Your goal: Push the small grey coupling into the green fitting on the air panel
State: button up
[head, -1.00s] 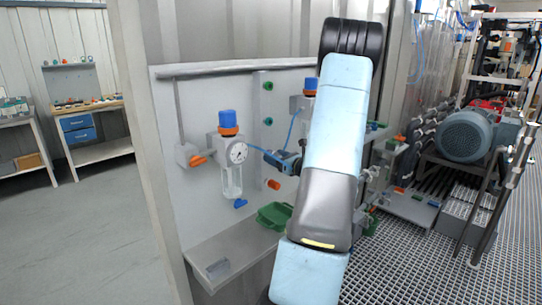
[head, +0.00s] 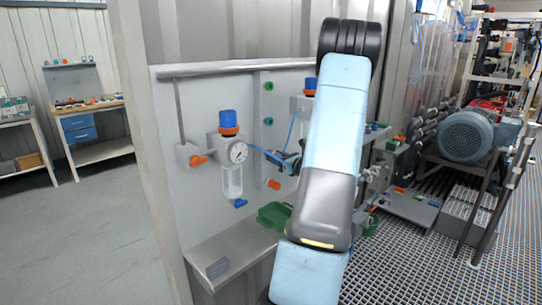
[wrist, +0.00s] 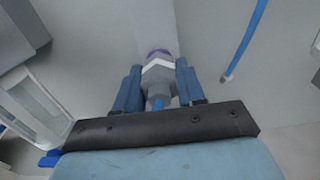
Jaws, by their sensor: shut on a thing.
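My gripper (head: 290,160) is at the air panel (head: 205,95), just right of the round gauge; my arm hides part of it. In the wrist view its two blue fingers (wrist: 158,82) are shut on the small grey coupling (wrist: 159,78). A blue tube end shows at the coupling's near side. A purple ring shows at its far end, near the panel face; I cannot tell whether it touches a fitting. Two green fittings show on the panel strip, the upper one (head: 268,86) and the lower one (head: 268,121), both above my gripper. No green fitting shows in the wrist view.
A regulator with a gauge (head: 238,152) and clear bowl stands left of my gripper. An orange fitting (head: 274,184) is below. A blue tube (wrist: 246,40) hangs at right in the wrist view.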

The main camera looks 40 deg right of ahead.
grip_shut()
jog(key=shift+s, duration=0.1)
jog(key=shift+s+d, duration=0.15)
jog(key=shift+s, duration=1.3)
jog(key=shift+s+d, duration=0.1)
jog(key=shift+s, duration=1.35)
notch_tip(320, 180, up, 26)
jog(key=shift+s, duration=0.45)
